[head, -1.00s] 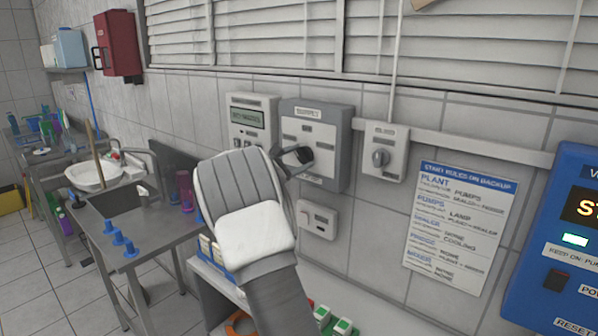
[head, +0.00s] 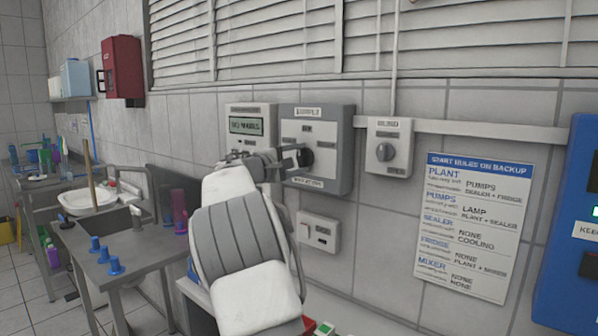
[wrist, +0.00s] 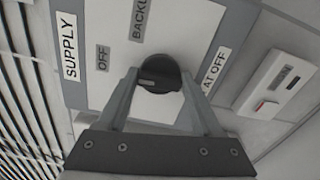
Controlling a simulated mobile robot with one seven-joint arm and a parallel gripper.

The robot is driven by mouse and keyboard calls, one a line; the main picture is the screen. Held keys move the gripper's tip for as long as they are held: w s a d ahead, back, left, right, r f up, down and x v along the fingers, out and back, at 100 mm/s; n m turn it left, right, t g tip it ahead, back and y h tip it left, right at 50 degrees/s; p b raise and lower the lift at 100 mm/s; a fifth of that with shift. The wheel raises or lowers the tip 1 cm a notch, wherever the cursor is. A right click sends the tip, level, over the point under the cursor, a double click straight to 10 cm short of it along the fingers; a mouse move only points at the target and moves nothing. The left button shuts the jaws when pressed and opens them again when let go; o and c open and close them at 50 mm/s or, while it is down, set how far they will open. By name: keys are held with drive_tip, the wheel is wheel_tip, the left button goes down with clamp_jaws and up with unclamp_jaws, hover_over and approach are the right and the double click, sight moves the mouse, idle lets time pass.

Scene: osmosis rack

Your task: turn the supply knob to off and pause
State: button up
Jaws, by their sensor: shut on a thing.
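The supply box (head: 340,176) is a grey-framed wall panel with a white face. Its round black knob (head: 306,157) also shows in the wrist view (wrist: 160,72). My gripper (wrist: 160,80) is shut on this knob, one finger on each side. The knob's pale mark lies toward the left in the wrist view, on the side of the SUPPLY label (wrist: 68,45). An OFF label (wrist: 103,58) is up-left of the knob and a BACKUP label (wrist: 139,18) is above it. I cannot tell exactly which label the mark meets. My arm hides part of the box's surroundings in the head view.
A meter with a display (head: 246,126) is left of the box, and another knob panel (head: 388,148) is right. A small switch box (head: 318,233) sits below. A rules poster (head: 474,225) and a blue cabinet (head: 572,230) are farther right. A sink bench (head: 130,240) is left.

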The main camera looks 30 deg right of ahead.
drive_tip(key=shift+m+b, duration=0.35)
drive_tip(key=shift+m, duration=0.05)
drive_tip(key=o, duration=1.4)
drive_tip(key=shift+c, duration=0.2)
drive_tip(key=b+v, duration=0.1)
drive_tip(key=v, duration=1.6)
drive_tip(key=shift+s+a, duration=0.15)
drive_tip(key=shift+a, duration=0.05)
